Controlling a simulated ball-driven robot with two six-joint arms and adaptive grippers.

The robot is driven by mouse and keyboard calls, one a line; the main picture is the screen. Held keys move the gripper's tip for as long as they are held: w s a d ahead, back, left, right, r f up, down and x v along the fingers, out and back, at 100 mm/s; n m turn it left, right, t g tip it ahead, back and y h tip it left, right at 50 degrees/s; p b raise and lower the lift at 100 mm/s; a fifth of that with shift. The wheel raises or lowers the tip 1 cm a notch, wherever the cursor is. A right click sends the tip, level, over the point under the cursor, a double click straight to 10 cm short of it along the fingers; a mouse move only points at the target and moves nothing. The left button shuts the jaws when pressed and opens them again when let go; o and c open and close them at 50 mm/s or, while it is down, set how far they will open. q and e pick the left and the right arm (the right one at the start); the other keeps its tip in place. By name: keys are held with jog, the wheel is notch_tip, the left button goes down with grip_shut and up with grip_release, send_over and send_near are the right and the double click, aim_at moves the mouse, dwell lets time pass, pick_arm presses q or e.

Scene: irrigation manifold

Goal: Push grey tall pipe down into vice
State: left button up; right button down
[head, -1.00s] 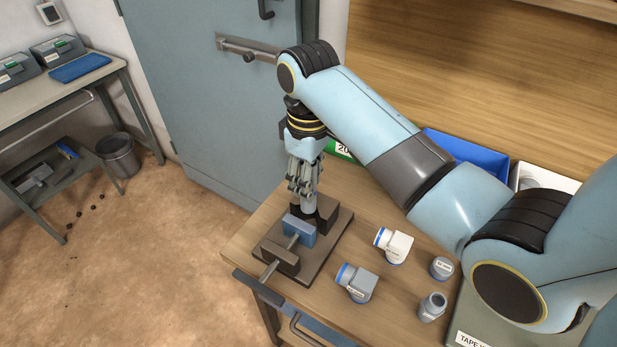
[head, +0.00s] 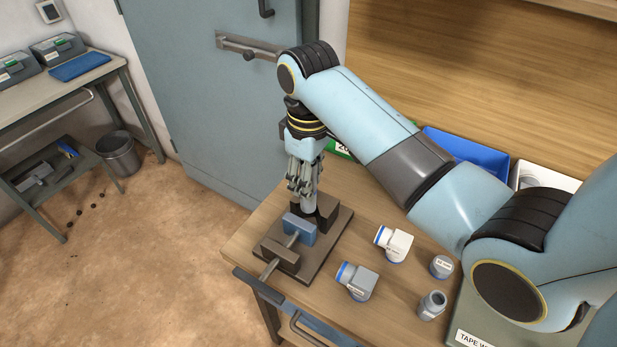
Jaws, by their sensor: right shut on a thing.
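The grey tall pipe (head: 309,204) stands upright at the vice, between its blue jaw and its dark jaw. Its upper part is hidden by the fingers, and its lower end is hidden behind the blue jaw. The vice (head: 299,231) sits on a dark base plate near the table's left corner, with its screw towards the front. My right gripper (head: 305,188) points straight down above the vice and is shut on the pipe. I cannot tell how deep the pipe sits between the jaws. My left gripper is not in view.
Right of the vice lie a white elbow fitting (head: 394,244) and a grey elbow fitting (head: 357,281), both with blue rims. Near them are a small grey cap (head: 441,267) and a short grey fitting (head: 432,305). A blue bin (head: 465,150) and a white bin (head: 545,180) stand behind my right arm.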

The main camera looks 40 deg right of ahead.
jog(key=shift+f, duration=0.15)
jog(key=shift+f, duration=0.85)
jog(key=shift+f, duration=0.25)
jog(key=shift+f, duration=0.75)
dwell(1.3)
jog(key=shift+f, duration=0.45)
jog(key=shift+f, duration=0.7)
dwell(0.6)
